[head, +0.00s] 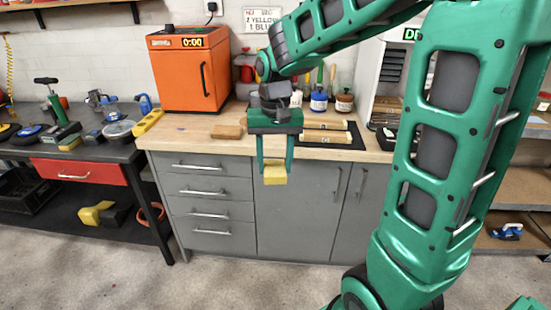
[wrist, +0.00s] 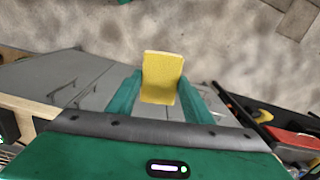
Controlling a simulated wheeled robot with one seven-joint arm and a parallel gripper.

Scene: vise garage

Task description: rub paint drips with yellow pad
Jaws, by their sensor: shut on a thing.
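My gripper (head: 275,166) is shut on a yellow pad (head: 275,175). It holds the pad in the air in front of the grey cabinet, below the edge of the wooden worktop. In the wrist view the yellow pad (wrist: 162,76) sits between the two green fingers of my gripper (wrist: 162,92), with the concrete floor beyond it. I cannot make out any paint drips in either view.
The wooden worktop (head: 190,134) carries an orange oven-like box (head: 190,70), a wooden block (head: 226,132), rollers on a dark mat and several jars. A dark bench (head: 85,152) with tools stands at the left. The floor (head: 230,280) in front is clear.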

